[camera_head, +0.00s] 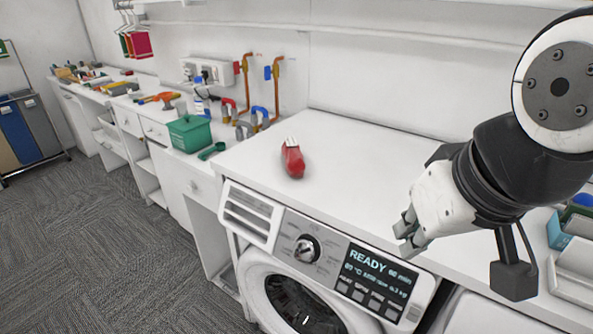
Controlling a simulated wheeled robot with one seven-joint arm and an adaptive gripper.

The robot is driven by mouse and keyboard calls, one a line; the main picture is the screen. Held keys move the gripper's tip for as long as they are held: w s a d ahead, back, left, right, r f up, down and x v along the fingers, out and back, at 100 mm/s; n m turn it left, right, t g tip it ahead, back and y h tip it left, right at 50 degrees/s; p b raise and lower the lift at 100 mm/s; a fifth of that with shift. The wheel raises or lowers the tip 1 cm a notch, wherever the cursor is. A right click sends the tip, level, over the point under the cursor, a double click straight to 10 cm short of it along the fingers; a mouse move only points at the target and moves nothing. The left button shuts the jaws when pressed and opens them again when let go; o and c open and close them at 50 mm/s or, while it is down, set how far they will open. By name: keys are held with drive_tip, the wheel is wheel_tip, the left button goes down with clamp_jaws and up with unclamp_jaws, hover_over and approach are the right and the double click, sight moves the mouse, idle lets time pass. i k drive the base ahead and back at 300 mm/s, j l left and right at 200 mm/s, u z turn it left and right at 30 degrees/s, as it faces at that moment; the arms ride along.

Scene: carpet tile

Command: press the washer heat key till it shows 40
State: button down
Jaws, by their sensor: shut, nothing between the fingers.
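The washer (326,264) stands under the white counter, its control panel facing out. Its dark display (376,271) is lit and reads READY with a time in minutes; the smaller line below has a temperature in °C whose digits I cannot read surely. A row of small keys (367,297) sits under the display. Their labels are too small to tell which is the heat key. A round dial (306,248) is left of the display. My gripper (407,236) is shut and empty, above and right of the display, apart from the keys.
A red object (292,159) lies on the counter top above the washer. A green box (189,133) and a green scoop (211,151) are further left. Blue containers (565,226) stand at the right. The carpet floor (120,255) at left is clear.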

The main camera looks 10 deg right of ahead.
sight(342, 287)
drive_tip(key=u, duration=2.45)
drive_tip(key=i, duration=2.6)
drive_tip(key=z, duration=4)
